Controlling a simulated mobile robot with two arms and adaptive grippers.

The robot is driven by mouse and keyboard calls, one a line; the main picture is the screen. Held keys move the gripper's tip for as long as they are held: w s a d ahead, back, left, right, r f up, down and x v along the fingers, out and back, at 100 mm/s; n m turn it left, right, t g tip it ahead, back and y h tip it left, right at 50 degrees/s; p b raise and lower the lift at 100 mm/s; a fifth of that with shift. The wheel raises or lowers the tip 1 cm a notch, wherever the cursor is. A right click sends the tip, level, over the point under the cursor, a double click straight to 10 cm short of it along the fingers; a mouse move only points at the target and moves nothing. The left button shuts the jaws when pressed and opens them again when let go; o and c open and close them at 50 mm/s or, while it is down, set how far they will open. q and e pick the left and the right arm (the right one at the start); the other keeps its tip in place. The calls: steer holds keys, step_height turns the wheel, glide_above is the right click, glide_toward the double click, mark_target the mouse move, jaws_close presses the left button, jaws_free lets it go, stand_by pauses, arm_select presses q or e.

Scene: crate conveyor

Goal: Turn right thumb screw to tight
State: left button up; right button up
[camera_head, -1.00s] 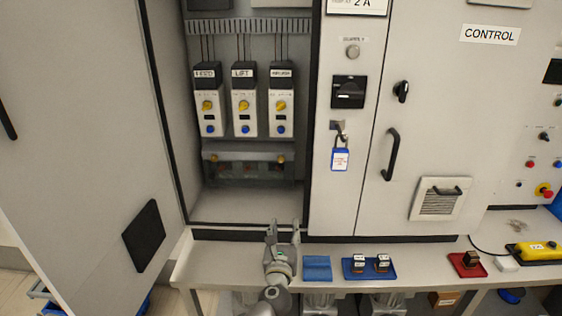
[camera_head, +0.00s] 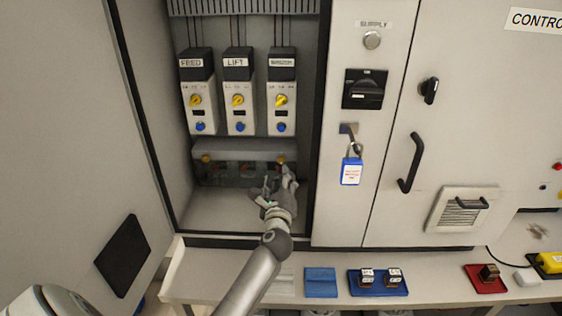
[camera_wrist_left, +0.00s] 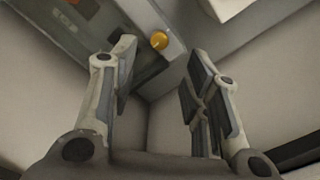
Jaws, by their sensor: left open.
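The right thumb screw (camera_head: 281,160) is a small brass-yellow knob at the right end of the grey fuse cover (camera_head: 240,152) low in the open cabinet. The left thumb screw (camera_head: 206,159) is a like knob at the cover's left end. My left gripper (camera_head: 278,178) is open and inside the cabinet, just below the right screw in the head view. In the left wrist view a yellow knob (camera_wrist_left: 159,40), seemingly the right screw, shows beyond the gap between the open fingers (camera_wrist_left: 160,72), untouched. Its tightness cannot be read. My right gripper is not in view.
Three drive units, feed (camera_head: 197,95), lift (camera_head: 239,95) and a third (camera_head: 282,95), sit above the cover. The cabinet's right post (camera_head: 318,190) is close beside my gripper. A shelf (camera_head: 220,275) below holds a blue mat (camera_head: 320,281) and a blue tray (camera_head: 355,289).

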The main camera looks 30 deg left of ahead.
mark_target(281, 161)
arm_select(q)
steer(key=x, duration=0.4)
steer(key=shift+w+a, duration=0.1)
steer(key=shift+w, duration=0.1)
steer(key=x, duration=0.3)
steer(key=shift+w+a, duration=0.15)
steer(key=shift+w, duration=0.05)
steer(key=shift+w+a, duration=0.2)
steer(key=shift+w, duration=0.1)
steer(key=shift+c, duration=1.1)
jaws_close()
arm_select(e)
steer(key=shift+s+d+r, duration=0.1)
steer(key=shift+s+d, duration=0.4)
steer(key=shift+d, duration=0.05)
